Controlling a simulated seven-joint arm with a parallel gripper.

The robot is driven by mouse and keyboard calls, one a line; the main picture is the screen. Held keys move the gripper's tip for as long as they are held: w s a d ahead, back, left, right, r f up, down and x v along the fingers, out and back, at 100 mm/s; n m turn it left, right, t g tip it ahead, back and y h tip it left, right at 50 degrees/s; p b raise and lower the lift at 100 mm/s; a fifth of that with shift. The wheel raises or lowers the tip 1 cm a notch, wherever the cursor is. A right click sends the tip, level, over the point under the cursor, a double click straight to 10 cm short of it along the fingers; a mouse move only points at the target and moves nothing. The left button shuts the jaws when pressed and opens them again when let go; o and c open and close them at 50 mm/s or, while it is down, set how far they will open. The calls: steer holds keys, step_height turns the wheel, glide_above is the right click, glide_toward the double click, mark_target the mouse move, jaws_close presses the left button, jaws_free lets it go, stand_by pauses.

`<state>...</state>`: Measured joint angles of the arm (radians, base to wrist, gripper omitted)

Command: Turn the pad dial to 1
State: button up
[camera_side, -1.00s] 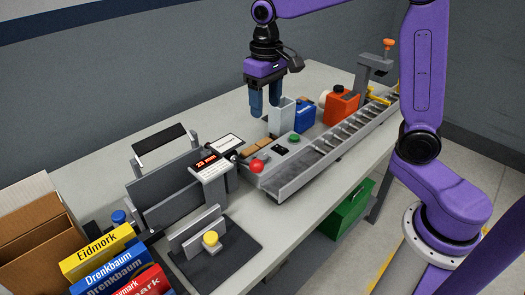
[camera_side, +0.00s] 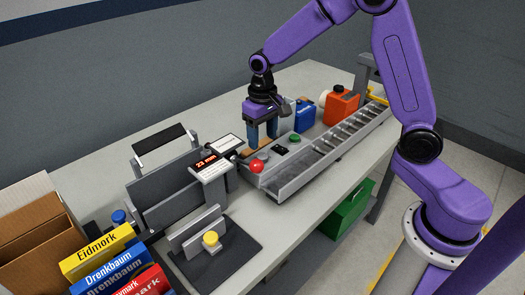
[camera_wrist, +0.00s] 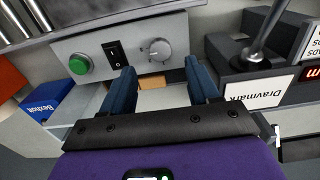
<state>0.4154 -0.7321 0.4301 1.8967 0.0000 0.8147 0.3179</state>
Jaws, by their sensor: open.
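The pad dial (camera_wrist: 160,49) is a round silver knob on the grey control panel (camera_wrist: 75,45), with small marks around it. Its pointer and numbers are too small to read. In the wrist view it lies just beyond my gripper (camera_wrist: 164,76), roughly centred between the two blue fingers. The fingers are apart with nothing held between them. In the side view my gripper (camera_side: 262,143) hangs low, fingers down, over the rear of the panel near the red ball knob (camera_side: 257,166). I cannot make out the dial in the side view.
A black rocker switch (camera_wrist: 114,54) and green button (camera_wrist: 79,64) sit beside the dial. A chrome lever (camera_wrist: 262,40) stands right of it. Tan blocks (camera_wrist: 150,82) lie below. Blue (camera_side: 304,115) and orange (camera_side: 340,104) containers stand behind, beside the roller conveyor (camera_side: 330,145).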

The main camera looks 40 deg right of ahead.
mark_target(263, 156)
step_height(263, 156, down, 6)
steer(key=shift+r, duration=0.1)
stand_by(0.4)
steer(key=c, duration=1)
steer(key=shift+c, duration=0.2)
